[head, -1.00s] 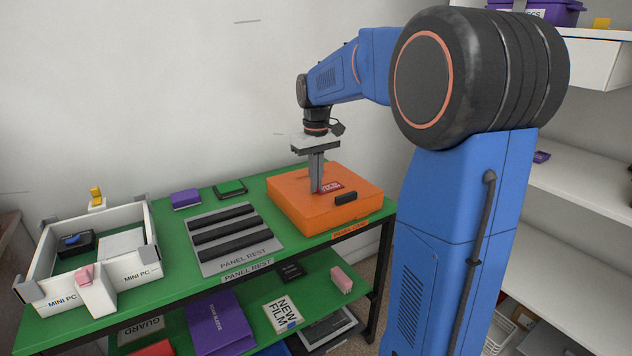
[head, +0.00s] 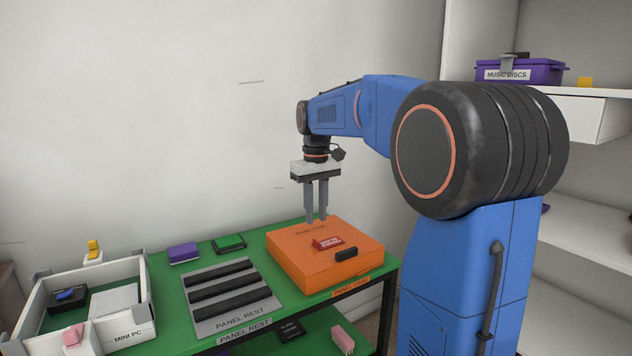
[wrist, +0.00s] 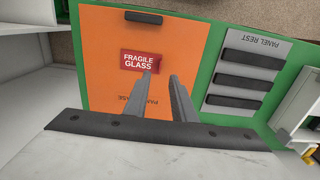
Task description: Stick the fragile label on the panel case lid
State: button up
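The orange panel case (head: 292,262) sits closed at the right end of the green table. The red fragile label (head: 327,243) lies on its lid; in the wrist view the label (wrist: 139,60) reads "FRAGILE GLASS" and lies between the black handle (wrist: 144,17) and the lid's printed lettering. It looks flat against the lid in the wrist view. My gripper (head: 316,220) is open and empty above the lid, its two fingers apart. In the wrist view the gripper (wrist: 163,72) has its fingertips just beside the label, with nothing between them.
A grey panel rest (head: 233,318) with black bars lies left of the case. Further left are a white mini PC tray (head: 128,330), a purple box (head: 183,253) and a green-topped block (head: 229,243). A wall stands behind the table; white shelves are at right.

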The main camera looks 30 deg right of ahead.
notch_tip(320, 180, up, 10)
jog(key=shift+f, duration=0.25)
jog(key=shift+s, duration=0.1)
dwell(0.5)
jog(key=s+a+f+t, duration=0.1)
jog(key=s+a+f, duration=0.2)
jog(key=s+f, duration=0.4)
jog(key=s+a+f+t, duration=0.2)
jog(key=s+a+f, duration=0.2)
jog(key=s+f, duration=0.4)
jog(key=s+a+f+t, duration=0.1)
jog(key=s+a+f, duration=0.3)
jog(key=s+f, duration=0.4)
jog(key=s, duration=0.7)
jog(key=shift+a+f+t, duration=0.2)
jog(key=shift+a+t, duration=0.05)
jog(key=shift+t, duration=0.15)
